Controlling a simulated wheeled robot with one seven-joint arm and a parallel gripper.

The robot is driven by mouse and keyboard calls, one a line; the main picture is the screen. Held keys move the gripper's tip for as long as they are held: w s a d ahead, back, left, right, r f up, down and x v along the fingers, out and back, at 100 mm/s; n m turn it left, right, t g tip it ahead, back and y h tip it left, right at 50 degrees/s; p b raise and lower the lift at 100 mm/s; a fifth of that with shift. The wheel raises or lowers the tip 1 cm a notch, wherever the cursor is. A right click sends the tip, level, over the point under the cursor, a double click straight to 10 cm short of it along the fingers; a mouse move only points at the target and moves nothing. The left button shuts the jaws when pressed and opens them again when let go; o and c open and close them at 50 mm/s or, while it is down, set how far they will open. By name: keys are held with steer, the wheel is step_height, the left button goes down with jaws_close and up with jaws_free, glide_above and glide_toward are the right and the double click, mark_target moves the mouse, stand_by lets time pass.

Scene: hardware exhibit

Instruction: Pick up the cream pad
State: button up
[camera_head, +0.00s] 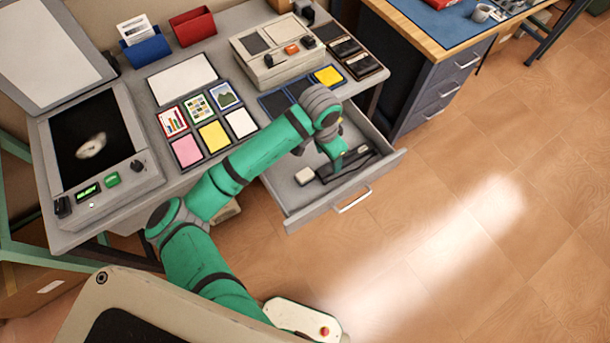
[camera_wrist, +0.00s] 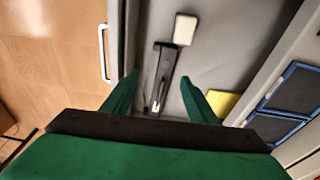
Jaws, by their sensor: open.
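The cream pad (camera_head: 304,175) is a small pale block lying in the open drawer (camera_head: 291,206) below the desk, near the drawer's left side. In the wrist view the pad (camera_wrist: 185,29) lies beyond the fingertips, at the upper middle. My gripper (camera_head: 337,160) is over the drawer, to the right of the pad. In the wrist view its green fingers (camera_wrist: 158,80) are spread apart with nothing held between them. A long dark stapler-like tool (camera_wrist: 161,77) lies in the drawer below the gripper, its far end close to the pad.
The drawer front with its white handle (camera_head: 353,199) faces the open tiled floor. Above, the desk carries coloured cards (camera_head: 213,135), dark-framed pads, a beige machine (camera_head: 277,52) and a scanner (camera_head: 91,141) with its lid up. A grey drawer cabinet (camera_head: 440,92) stands at right.

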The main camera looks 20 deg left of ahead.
steer(key=g+y, duration=0.1)
glide_above(305, 174)
steer(key=f, duration=0.5)
steer(key=shift+s+d+f, duration=0.2)
steer(key=shift+s+d, duration=0.1)
steer(key=shift+s, duration=0.05)
steer(key=shift+w+a+f, duration=0.15)
steer(key=shift+f, duration=1.35)
steer(key=shift+w+a+f, duration=0.15)
steer(key=shift+f, duration=1.35)
steer(key=c, duration=1.1)
